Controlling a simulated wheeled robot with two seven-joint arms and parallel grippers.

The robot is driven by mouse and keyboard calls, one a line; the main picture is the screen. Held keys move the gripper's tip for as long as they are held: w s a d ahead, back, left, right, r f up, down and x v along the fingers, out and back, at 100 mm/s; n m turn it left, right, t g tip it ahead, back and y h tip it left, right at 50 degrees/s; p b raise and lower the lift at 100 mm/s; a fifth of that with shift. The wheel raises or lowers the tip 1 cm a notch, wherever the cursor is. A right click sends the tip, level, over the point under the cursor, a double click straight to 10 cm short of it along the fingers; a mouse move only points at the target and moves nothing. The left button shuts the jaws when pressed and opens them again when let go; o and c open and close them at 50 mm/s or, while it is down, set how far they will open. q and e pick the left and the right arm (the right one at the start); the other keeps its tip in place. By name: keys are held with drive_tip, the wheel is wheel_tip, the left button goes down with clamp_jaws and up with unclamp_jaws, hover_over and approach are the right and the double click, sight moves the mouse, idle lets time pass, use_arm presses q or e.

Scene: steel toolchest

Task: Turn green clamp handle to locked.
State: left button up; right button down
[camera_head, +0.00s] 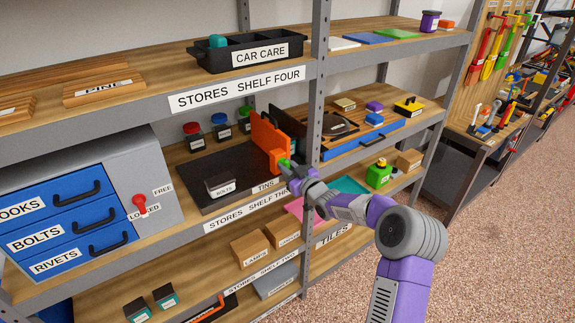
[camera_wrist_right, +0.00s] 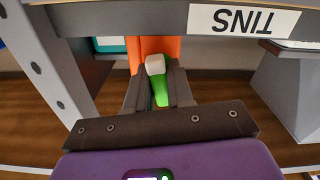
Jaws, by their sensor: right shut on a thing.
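An orange clamp (camera_head: 267,138) stands on shelf three, with dark upright plates beside it. Its green handle (camera_head: 284,162) sticks out at the front edge of the shelf. My right gripper (camera_head: 288,168) reaches in from the right and is shut on this handle. In the right wrist view the green handle (camera_wrist_right: 160,92), with a pale grey block at its end, lies between the two dark fingers (camera_wrist_right: 160,100), and the orange part (camera_wrist_right: 152,46) shows behind it. No lock marking on the clamp is readable. My left gripper is not in view.
A grey shelf post (camera_head: 317,90) stands close to the right of the clamp. A drawer cabinet (camera_head: 155,180) with a red lever stands further left.

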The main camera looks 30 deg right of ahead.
drive_tip(key=shift+m+p, duration=0.4)
drive_tip(key=shift+m, duration=0.6)
drive_tip(key=c, duration=1.1)
unclamp_jaws()
drive_tip(key=shift+s, duration=0.1)
drive_tip(key=s, duration=0.7)
drive_tip(key=shift+s+d+p, duration=0.2)
drive_tip(key=shift+d+p, duration=0.05)
drive_tip(key=shift+p, duration=0.1)
drive_tip(key=shift+f, duration=0.1)
